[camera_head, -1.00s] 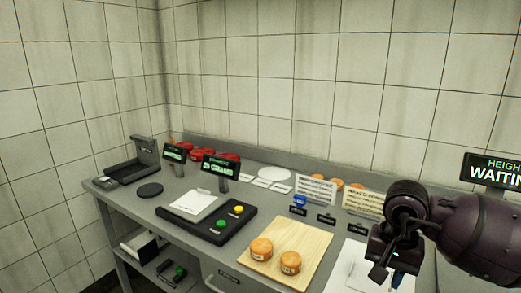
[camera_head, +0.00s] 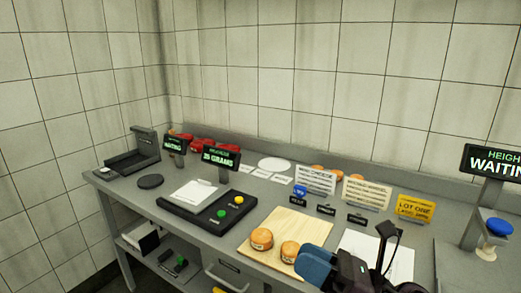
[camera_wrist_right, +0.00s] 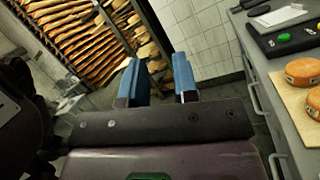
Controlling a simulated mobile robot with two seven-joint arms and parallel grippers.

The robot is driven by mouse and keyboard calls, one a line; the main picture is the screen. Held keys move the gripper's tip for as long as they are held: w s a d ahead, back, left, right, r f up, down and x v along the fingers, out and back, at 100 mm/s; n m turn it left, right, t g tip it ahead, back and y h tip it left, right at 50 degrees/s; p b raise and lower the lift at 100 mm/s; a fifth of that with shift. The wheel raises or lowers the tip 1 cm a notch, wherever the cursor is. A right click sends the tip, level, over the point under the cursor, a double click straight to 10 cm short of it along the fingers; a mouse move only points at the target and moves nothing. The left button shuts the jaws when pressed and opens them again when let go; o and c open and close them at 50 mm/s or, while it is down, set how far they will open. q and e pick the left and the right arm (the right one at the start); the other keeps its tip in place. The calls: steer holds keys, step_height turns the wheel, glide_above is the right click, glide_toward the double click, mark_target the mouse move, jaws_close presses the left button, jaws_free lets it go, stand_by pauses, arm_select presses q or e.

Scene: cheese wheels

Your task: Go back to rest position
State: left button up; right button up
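My right gripper (camera_head: 330,266) is at the bottom of the head view, in front of the wooden board's right front corner. Its blue fingers (camera_wrist_right: 158,78) stand apart with nothing between them in the right wrist view, over the floor beside the counter. My left gripper is not in view. Two orange cheese wheels lie on the wooden board (camera_head: 290,225): the left wheel (camera_head: 261,239) and the right wheel (camera_head: 290,251). In the head view the blue finger appears close to the right wheel. Both wheels also show at the right of the wrist view.
The grey counter holds a black scale panel (camera_head: 190,220) with green and yellow buttons, a white sheet (camera_head: 392,250), a yellow card (camera_head: 415,209) and a blue button (camera_head: 499,227) at right. Shelves of cheese (camera_wrist_right: 80,35) and open floor show in the wrist view.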

steer(key=d+f+m+t+h, duration=0.45)
steer(key=d+m+h, duration=0.45)
steer(key=m, duration=0.7)
steer(key=d+f+m+t+h, duration=0.4)
steer(key=d+f+m+h, duration=0.25)
steer(key=m+h, duration=0.7)
steer(key=s+d+f+m+g+y, duration=0.1)
steer(key=s+d+f+m+g, duration=0.1)
steer(key=s+f+m+g, duration=0.75)
steer(key=s+d+f+m+g+y, duration=0.15)
steer(key=s+f+m+g, duration=0.35)
steer(key=s, duration=0.7)
steer(key=w+f+t, duration=0.7)
steer(key=f+t, duration=0.1)
steer(key=f, duration=0.3)
steer(key=shift+w+d+t, duration=0.2)
steer(key=shift+d+t, duration=0.1)
steer(key=shift+t, duration=0.1)
steer(key=shift+d, duration=0.1)
